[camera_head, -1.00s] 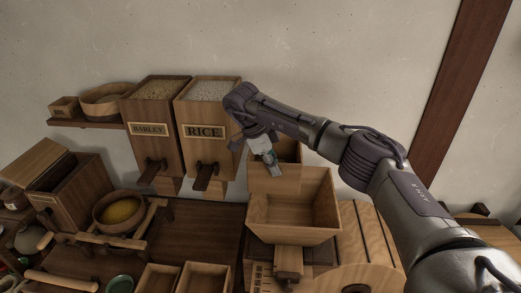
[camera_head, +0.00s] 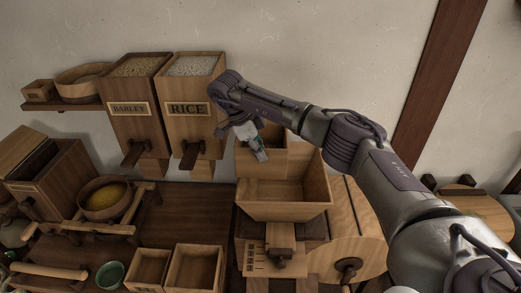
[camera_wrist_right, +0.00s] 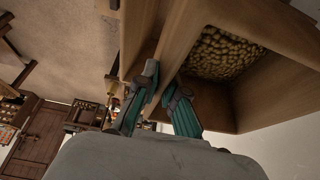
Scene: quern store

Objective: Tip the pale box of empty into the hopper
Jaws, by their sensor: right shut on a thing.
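My right gripper (camera_head: 261,154) is shut on the box's near wall. In the right wrist view, the fingers (camera_wrist_right: 165,88) pinch the wall of the box (camera_wrist_right: 285,28), and yellowish grains or beans (camera_wrist_right: 222,53) show inside it. The hopper (camera_head: 285,210) is a wide, flared wooden box on top of the mill, and its visible inside looks bare. My left gripper is not in view.
Bins marked barley (camera_head: 133,132) and rice (camera_head: 190,128) hang on the wall at left. Two open wooden boxes, the larger (camera_head: 194,270) at right, and a green bowl (camera_head: 110,274) stand in front. Dark tabletop (camera_head: 185,215) is clear between.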

